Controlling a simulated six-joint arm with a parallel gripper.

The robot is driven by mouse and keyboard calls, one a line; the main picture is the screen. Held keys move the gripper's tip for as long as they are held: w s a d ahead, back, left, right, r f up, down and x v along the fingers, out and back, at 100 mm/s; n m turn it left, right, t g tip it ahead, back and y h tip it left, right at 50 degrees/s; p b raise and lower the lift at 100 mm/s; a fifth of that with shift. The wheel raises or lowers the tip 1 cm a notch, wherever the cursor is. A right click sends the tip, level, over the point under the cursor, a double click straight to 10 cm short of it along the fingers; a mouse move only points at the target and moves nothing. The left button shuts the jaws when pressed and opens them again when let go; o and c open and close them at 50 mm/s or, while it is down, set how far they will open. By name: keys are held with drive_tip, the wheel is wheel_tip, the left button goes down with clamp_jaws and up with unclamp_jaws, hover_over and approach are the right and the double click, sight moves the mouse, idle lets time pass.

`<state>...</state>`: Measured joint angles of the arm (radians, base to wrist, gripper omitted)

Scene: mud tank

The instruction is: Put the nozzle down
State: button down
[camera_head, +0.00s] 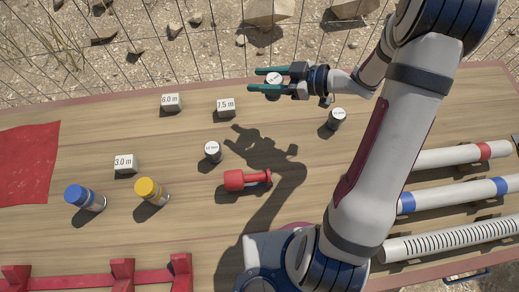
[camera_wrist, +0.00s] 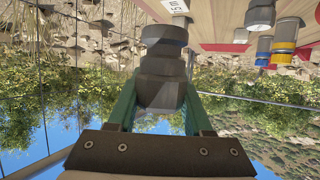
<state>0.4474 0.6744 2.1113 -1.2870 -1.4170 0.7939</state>
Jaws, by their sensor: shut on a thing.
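My gripper (camera_head: 262,79) has green fingers and is shut on a dark grey nozzle with a pale labelled top (camera_head: 273,78), above the far part of the wooden table. In the wrist view the nozzle (camera_wrist: 163,62) sits between both fingers, its stepped round body pointing away from the palm. Its label is too small to read. Two similar grey nozzles with pale tops stand upright on the table: one near the middle (camera_head: 212,152) and one to the right (camera_head: 336,119).
White blocks marked 6.0 m (camera_head: 171,102), 7.5 m (camera_head: 226,107) and 3.0 m (camera_head: 125,163) stand on the table. A blue-capped cylinder (camera_head: 85,197), a yellow-capped cylinder (camera_head: 151,191) and a red tool (camera_head: 246,180) are nearer. Striped tubes (camera_head: 448,201) lie right; red cloth (camera_head: 28,165) lies left.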

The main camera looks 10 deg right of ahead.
drive_tip(key=s+d+n+g, duration=0.2)
drive_tip(key=s+d, duration=0.4)
drive_tip(key=s, duration=0.7)
drive_tip(key=shift+g+y, duration=0.3)
drive_tip(key=shift+y, duration=0.2)
drive_tip(key=f+x, duration=0.1)
drive_tip(key=x, duration=0.7)
drive_tip(key=d+f+x, duration=0.1)
drive_tip(key=x, duration=0.3)
drive_tip(key=shift+s+a+f, duration=0.3)
drive_tip(key=shift+a+f, duration=0.05)
drive_tip(key=shift+f, duration=0.1)
wheel_tip(320, 180, down, 4)
drive_tip(key=shift+a+f, duration=0.1)
drive_tip(key=shift+a, duration=0.05)
drive_tip(key=shift+f, duration=0.15)
drive_tip(key=shift+c, duration=1.6)
unclamp_jaws()
